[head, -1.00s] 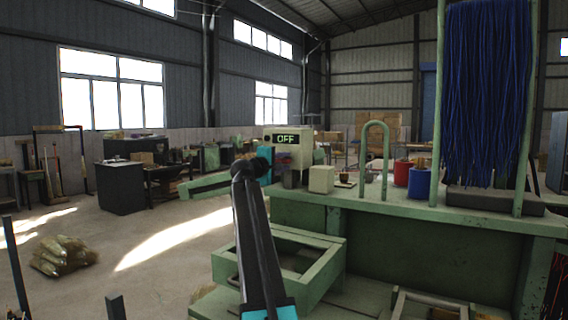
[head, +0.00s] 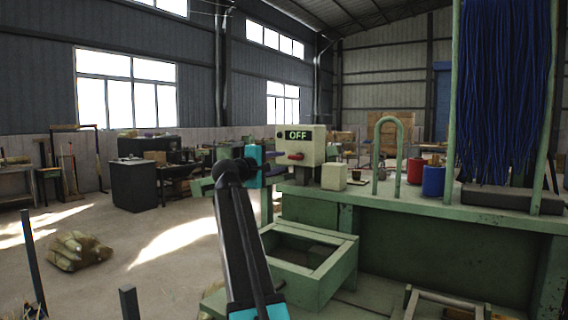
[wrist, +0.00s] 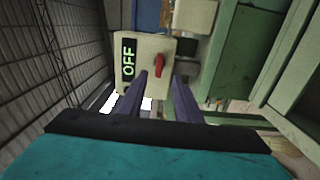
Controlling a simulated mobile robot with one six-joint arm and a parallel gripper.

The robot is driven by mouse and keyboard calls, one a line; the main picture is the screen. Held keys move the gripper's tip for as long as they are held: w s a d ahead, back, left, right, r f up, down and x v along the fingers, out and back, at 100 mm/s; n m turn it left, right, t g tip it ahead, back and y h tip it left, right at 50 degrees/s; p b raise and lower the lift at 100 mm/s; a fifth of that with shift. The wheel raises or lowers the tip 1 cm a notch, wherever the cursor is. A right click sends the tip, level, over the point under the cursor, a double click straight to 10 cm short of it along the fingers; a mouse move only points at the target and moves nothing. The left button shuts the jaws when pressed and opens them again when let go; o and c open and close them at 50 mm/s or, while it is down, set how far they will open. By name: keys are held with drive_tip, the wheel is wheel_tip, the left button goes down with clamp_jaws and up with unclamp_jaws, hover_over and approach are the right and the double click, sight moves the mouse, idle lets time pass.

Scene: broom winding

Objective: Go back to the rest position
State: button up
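My gripper (head: 282,177) is at the end of my raised arm, just left of the cream control box (head: 300,146) in the head view. The box has a lit display reading OFF (head: 298,135) and a red switch handle (head: 296,156). In the wrist view, the two dark fingers of my gripper (wrist: 160,77) stand apart with nothing held between them. The red handle (wrist: 158,65) lies beyond the fingertips, on the face of the box (wrist: 149,46). I cannot tell the exact gap between fingertips and box.
The green machine bench (head: 400,207) fills the right, with a small cream box (head: 333,177), a red pot (head: 416,170), a blue pot (head: 433,181) and hanging blue strands (head: 505,90). A green open frame (head: 310,262) stands below. Open floor (head: 150,275) lies left.

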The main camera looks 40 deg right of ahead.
drive_tip(key=shift+s+a, duration=0.2)
drive_tip(key=shift+a, duration=0.5)
